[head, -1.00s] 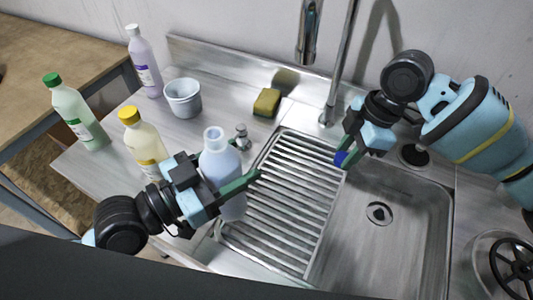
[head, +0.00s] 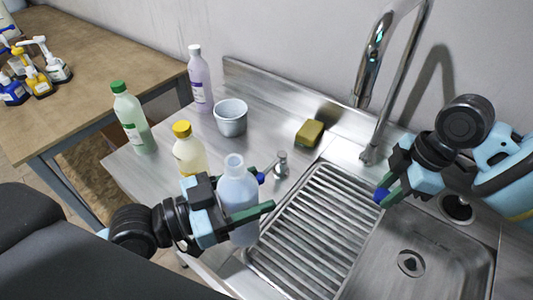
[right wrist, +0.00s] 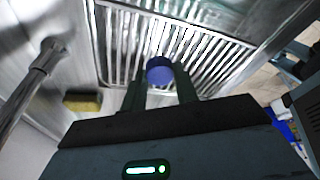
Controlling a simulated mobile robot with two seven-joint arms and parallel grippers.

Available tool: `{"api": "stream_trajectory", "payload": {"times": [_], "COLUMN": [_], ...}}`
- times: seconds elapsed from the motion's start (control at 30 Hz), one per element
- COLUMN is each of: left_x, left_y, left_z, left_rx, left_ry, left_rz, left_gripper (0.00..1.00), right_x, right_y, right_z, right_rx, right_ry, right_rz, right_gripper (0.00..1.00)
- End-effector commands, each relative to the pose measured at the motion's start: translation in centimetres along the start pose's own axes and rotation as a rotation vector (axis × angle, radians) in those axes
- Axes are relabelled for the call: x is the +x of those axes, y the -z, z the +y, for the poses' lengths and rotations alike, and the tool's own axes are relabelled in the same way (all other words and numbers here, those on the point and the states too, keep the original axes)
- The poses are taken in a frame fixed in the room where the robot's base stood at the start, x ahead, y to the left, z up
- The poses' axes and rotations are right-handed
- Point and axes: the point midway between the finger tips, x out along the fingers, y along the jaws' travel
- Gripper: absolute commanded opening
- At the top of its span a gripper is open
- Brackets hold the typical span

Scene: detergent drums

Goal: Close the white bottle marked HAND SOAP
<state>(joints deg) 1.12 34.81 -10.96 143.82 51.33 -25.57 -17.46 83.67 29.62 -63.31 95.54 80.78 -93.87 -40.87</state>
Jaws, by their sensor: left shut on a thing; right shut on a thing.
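A pale bluish-white bottle (head: 238,190) stands upright with an open, capless neck at the left edge of the ribbed drainboard in the head view. Its label is not readable from here. My left gripper (head: 262,190) is shut around its body, with a finger across the near side. My right gripper (head: 384,192) is shut on a blue cap (head: 380,196), held above the sink's left part, to the right of the bottle and apart from it. In the right wrist view the blue cap (right wrist: 159,70) sits between the fingertips.
Yellow-capped (head: 189,150), green-capped (head: 133,118) and white-capped purple (head: 199,80) bottles stand left, near a grey cup (head: 230,118). A sponge (head: 310,133), small metal knob (head: 281,165) and tall faucet (head: 385,95) are behind. Pump bottles (head: 38,75) stand on the wooden table (head: 110,65).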

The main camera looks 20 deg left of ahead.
Motion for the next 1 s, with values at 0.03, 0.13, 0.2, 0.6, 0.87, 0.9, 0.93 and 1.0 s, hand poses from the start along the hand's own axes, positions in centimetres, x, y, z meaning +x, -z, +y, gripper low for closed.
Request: {"api": "stream_trajectory", "payload": {"times": [0.03, 0.13, 0.2, 0.6, 0.87, 0.9, 0.93, 1.0], "left_x": [0.0, 0.0, 0.0, 0.6, 0.6, 0.6, 0.6, 0.4], "left_y": [0.2, 0.2, 0.2, 0.5, 0.5, 0.5, 0.5, 0.5], "left_z": [0.0, 0.0, -0.1, -2.6, -4.9, -5.2, -5.5, -6.0], "left_rx": [0.002, 0.002, 0.003, 0.02, 0.024, 0.025, 0.023, 0.022], "left_ry": [0.0, 0.001, 0.005, 0.19, 0.361, 0.387, 0.407, 0.453], "left_rz": [0.005, 0.005, 0.006, 0.024, 0.03, 0.029, 0.03, 0.028], "left_gripper": [0.12, 0.12, 0.12, 0.12, 0.12, 0.12, 0.12, 0.12], "right_x": [0.0, -0.1, -0.1, -1.8, -3.3, -3.5, -3.7, -4.1], "right_y": [0.0, 0.0, -0.1, -2.2, -4.0, -4.2, -4.5, -4.9], "right_z": [0.0, 0.0, -0.1, -2.2, -4.1, -4.4, -4.6, -5.1], "right_rx": [0.0, 0.001, 0.009, 0.41, 0.775, 0.831, 0.874, 0.972], "right_ry": [-0.001, -0.001, -0.003, -0.119, -0.222, -0.238, -0.249, -0.277], "right_rz": [0.0, 0.0, 0.0, 0.0, 0.002, 0.002, 0.002, 0.002], "right_gripper": [0.09, 0.09, 0.09, 0.09, 0.09, 0.09, 0.09, 0.09]}}
